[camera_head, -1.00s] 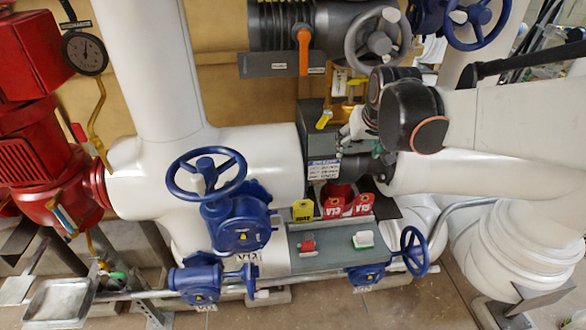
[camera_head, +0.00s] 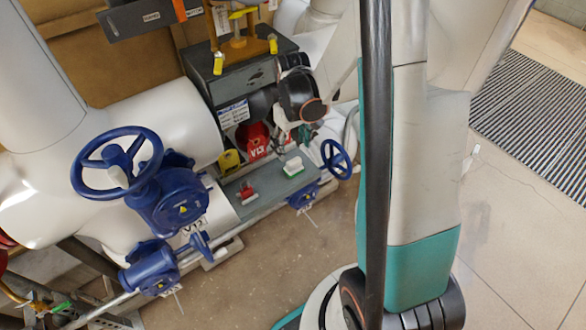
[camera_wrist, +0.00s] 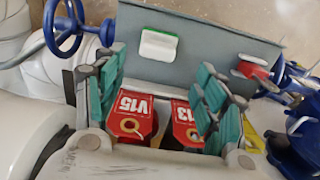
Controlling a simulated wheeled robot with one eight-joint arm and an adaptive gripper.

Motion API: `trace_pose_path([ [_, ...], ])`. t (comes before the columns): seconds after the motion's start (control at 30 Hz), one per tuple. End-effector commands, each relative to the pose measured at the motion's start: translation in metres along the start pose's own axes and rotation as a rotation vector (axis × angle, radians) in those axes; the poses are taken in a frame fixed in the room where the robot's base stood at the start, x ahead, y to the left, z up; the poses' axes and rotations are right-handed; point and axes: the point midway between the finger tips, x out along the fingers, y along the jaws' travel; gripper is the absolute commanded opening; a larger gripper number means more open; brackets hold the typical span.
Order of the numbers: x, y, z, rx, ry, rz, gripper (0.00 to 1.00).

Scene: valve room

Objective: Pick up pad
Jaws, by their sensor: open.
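The pad (camera_head: 293,166), a small white block with a green edge, lies on the grey shelf (camera_head: 272,185). In the wrist view the pad (camera_wrist: 158,45) lies on the grey shelf (camera_wrist: 205,48), beyond my fingertips and apart from them. My gripper (camera_wrist: 158,78) is open, its teal fingers spread wide. Red tags marked V15 (camera_wrist: 131,115) and 13 (camera_wrist: 185,122) show between the fingers, and I cannot tell how near they are. In the head view my gripper (camera_head: 303,133) is small and partly hidden by dark wrist parts, behind the pad.
A red-and-white item (camera_head: 246,190) also lies on the shelf. Blue handwheels (camera_head: 117,160) stand at the left, and a small blue one (camera_head: 336,158) is at the shelf's right end. A dark box (camera_head: 235,75) is behind.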

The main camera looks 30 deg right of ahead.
Motion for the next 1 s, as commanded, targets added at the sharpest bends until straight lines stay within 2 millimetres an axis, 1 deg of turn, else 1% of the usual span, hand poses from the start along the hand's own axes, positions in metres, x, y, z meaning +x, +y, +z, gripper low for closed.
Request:
trace_pose_path([
  [0.03,0.01,0.0,-0.001,0.0,0.0,0.0,0.65],
  [0.1,0.017,0.0,0.0,0.0,0.0,0.0,0.65],
  [0.37,0.03,0.001,0.0,0.001,0.001,0.0,0.65],
  [0.47,0.042,0.002,0.001,0.001,0.001,0.0,0.65],
  [0.6,0.064,0.004,0.003,0.001,0.001,0.0,0.65],
  [0.7,0.074,0.004,0.003,0.001,0.001,0.0,0.65],
  [0.93,0.075,0.004,0.003,0.001,0.001,0.0,0.65],
  [0.97,0.075,0.004,0.003,0.001,0.001,0.0,0.63],
  [1.0,0.075,0.004,0.003,0.001,0.001,0.0,0.54],
])
